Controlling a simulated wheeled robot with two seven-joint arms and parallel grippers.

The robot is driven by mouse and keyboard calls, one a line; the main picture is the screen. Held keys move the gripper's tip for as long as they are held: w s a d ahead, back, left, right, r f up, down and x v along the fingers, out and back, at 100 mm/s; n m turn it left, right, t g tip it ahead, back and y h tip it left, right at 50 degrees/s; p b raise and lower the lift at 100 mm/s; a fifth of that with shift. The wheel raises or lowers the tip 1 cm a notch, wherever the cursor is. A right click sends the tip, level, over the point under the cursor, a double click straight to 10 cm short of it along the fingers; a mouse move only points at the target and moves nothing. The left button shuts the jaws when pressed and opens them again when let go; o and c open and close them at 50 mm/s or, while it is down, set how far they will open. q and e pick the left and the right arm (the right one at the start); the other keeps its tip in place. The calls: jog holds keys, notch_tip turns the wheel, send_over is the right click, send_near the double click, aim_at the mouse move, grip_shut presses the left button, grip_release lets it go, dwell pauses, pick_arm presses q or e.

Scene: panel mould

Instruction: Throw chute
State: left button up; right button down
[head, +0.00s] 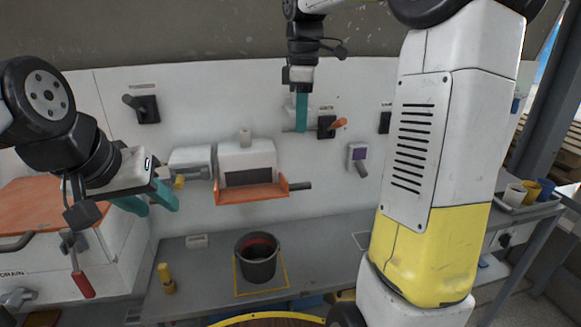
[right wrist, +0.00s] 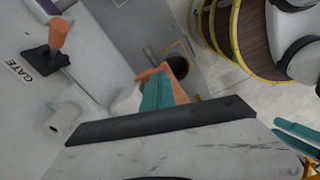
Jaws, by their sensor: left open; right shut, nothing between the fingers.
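The chute (head: 252,194) is an orange tray under a white housing (head: 247,155) on the wall panel. A short dark handle (head: 300,186) sticks out at its right end. In the right wrist view its orange edge (right wrist: 179,67) shows beyond my fingers. My right gripper (head: 301,127) points down, shut and empty, above and right of the chute, apart from the handle in the head view. Its teal fingers also show in the right wrist view (right wrist: 157,92). My left gripper (head: 150,204) is open and empty, left of the chute. Its fingers show at the right wrist view's edge (right wrist: 298,136).
A black bucket (head: 256,268) stands on the grey bench in a yellow square, below the chute. An orange-handled lever (head: 338,124), labelled GATE in the right wrist view (right wrist: 58,36), is beside my right gripper. A purple-faced switch (head: 359,154) is further right. My right arm hides part of the panel.

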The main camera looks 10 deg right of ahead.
jog(key=w+f+n+g, duration=0.2)
jog(key=w+n, duration=0.1)
jog(key=w, duration=0.2)
send_near(302, 185)
jog(key=shift+n, duration=0.4)
notch_tip(302, 185, down, 6)
jog(key=shift+s+f, duration=0.1)
jog(key=shift+s+f+t, duration=0.6)
jog(key=shift+s+t, duration=0.05)
jog(key=shift+t, duration=0.95)
jog(key=shift+s+f, duration=0.3)
jog(key=shift+f, duration=0.45)
jog(key=shift+s+f, duration=0.25)
jog(key=shift+f, duration=0.45)
jog(key=shift+s+f, duration=0.3)
jog(key=shift+f, duration=0.45)
